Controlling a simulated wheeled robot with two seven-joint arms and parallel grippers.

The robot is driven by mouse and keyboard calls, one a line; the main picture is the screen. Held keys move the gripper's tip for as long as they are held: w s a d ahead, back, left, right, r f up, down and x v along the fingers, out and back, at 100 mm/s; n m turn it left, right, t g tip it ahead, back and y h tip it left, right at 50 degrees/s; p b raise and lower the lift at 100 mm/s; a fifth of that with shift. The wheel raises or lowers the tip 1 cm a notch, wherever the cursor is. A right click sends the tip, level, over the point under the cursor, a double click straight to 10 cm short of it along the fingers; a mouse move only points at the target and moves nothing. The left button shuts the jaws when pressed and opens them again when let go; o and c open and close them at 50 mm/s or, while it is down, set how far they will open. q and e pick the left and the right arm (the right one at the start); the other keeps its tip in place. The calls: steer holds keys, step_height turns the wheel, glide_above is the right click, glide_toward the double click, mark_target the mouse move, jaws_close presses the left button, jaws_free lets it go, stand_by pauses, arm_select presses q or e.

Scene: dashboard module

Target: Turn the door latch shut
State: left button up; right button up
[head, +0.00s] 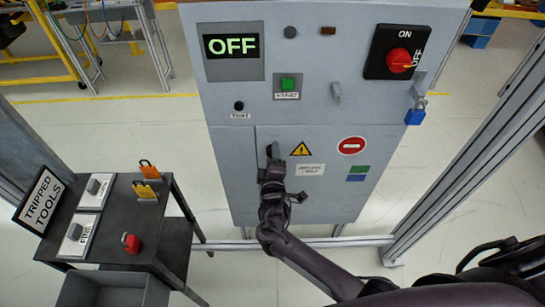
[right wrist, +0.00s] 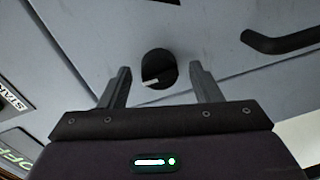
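The door latch (right wrist: 159,68) is a round black knob with a pale pointer mark. It sits on the grey cabinet door (head: 345,205), near the door's upper left corner in the head view. My right gripper (right wrist: 160,72) is open, with one finger on each side of the latch in the right wrist view; gaps show between fingers and knob. In the head view my right gripper (head: 272,158) is at the door and mostly covers the latch. My left gripper is not in view.
A black bar handle (right wrist: 285,41) is near the latch. Above the door are a lit OFF display (head: 232,46), a green start button (head: 288,84) and a red rotary switch (head: 399,60). A blue padlock (head: 415,116) hangs at right. A tool cart (head: 150,240) stands left.

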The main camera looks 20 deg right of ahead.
steer(key=v, duration=0.7)
steer(key=shift+s+b, duration=0.35)
steer(key=shift+s, duration=0.05)
steer(key=shift+a, duration=0.1)
